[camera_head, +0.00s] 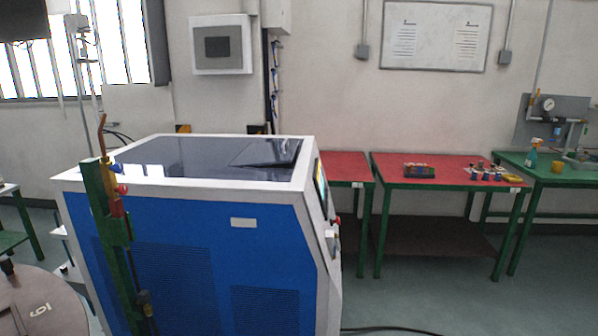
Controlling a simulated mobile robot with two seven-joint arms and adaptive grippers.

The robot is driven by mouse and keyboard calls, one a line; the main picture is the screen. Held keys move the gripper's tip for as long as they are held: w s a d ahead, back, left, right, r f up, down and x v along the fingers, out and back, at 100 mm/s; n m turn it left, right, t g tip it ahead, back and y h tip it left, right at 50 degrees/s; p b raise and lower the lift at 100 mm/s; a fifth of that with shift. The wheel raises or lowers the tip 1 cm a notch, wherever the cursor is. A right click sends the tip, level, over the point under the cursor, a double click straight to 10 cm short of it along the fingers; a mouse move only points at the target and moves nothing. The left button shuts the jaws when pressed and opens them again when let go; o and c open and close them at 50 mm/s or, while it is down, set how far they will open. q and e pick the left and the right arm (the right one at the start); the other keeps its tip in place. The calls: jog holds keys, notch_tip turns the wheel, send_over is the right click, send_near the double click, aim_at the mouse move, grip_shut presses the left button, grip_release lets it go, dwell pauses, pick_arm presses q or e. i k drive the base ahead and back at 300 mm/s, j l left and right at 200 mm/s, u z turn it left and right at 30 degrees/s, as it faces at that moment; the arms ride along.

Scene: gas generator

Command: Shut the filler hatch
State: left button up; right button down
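The blue and white generator cabinet (200,235) stands in front of me, left of centre. Its top is a dark, glossy panel (190,160) in a white frame. At the right of this top, a dark hatch panel (272,152) looks slightly tilted out of the surface, with a thin wedge-shaped edge showing. Its exact opening angle and the space under it cannot be seen. Neither of my grippers is in view.
A green post (112,225) with a valve stands before the cabinet's left side. A round lid (40,305) is at lower left. Red-topped tables (440,183) and a green bench (548,180) line the back wall. The floor (450,300) at right is open, with a cable.

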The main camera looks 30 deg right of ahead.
aim_at(267, 148)
jog(key=i+l, duration=0.2)
jog(key=l, duration=0.2)
jog(key=i+l+u, duration=0.1)
jog(key=l, duration=0.25)
jog(key=i+l+u, duration=0.1)
jog(key=i+l, duration=0.15)
jog(key=l, duration=0.15)
jog(key=i+l, duration=0.15)
jog(key=l, duration=0.25)
jog(key=i+l+u, duration=0.1)
jog(key=l, duration=0.3)
